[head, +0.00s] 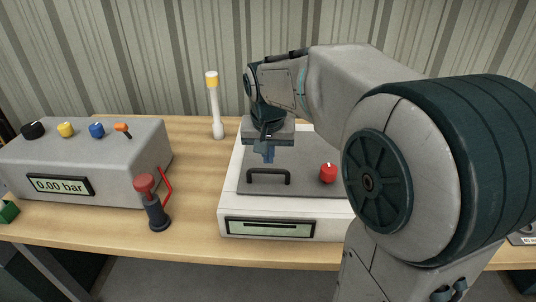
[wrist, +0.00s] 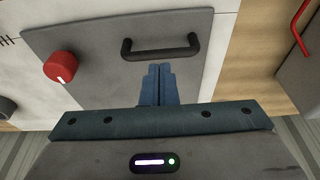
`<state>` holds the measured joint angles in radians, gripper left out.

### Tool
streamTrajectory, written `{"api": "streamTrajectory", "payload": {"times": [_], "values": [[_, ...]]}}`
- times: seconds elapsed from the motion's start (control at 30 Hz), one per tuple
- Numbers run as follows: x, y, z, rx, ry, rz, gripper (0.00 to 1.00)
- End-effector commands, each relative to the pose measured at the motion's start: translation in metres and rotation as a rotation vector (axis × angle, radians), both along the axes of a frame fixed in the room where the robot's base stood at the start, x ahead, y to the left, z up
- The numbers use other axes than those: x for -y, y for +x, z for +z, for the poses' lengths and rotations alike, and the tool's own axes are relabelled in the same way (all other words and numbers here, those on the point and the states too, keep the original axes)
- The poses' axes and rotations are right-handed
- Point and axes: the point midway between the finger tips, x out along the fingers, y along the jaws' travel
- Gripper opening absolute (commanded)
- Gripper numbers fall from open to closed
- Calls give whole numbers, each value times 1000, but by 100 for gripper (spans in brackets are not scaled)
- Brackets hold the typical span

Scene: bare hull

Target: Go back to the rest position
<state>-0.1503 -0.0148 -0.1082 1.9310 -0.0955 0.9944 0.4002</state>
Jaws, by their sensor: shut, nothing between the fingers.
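My gripper (head: 268,156) hangs over the white box with a grey lid (head: 310,186), pointing down. Its two blue fingers are together with nothing between them, and they also show in the wrist view (wrist: 160,72). The lid has a black handle (head: 268,173) near its front left, and the fingers are apart from it in the wrist view (wrist: 160,48). A red knob (head: 328,173) sits on the lid to the right of the handle. My arm hides the right part of the box.
A grey console (head: 110,165) with coloured knobs and a "0.00 bar" display stands at the left. A dark red-topped pump-like device (head: 155,208) stands near the front edge. A white post with a yellow top (head: 214,105) stands behind. Bare wooden table (head: 195,190) lies between.

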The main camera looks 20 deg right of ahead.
Motion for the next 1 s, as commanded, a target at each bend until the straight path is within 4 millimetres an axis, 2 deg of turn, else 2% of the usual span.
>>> {"api": "streamTrajectory", "payload": {"times": [0.03, 0.3, 0.4, 0.6, 0.67, 0.77, 1.0], "values": [[0, -1, 17, 10, 0, 0, 0], [-4, -12, 76, 14, 0, 0, 0], [-5, -15, 90, 13, 0, 1, 0], [-6, -18, 103, 10, -1, 2, 0], [-5, -22, 102, 9, 0, 7, 0], [-3, -41, 86, 7, 4, 43, 0], [1, -113, 22, 4, 6, 176, 0]]}}
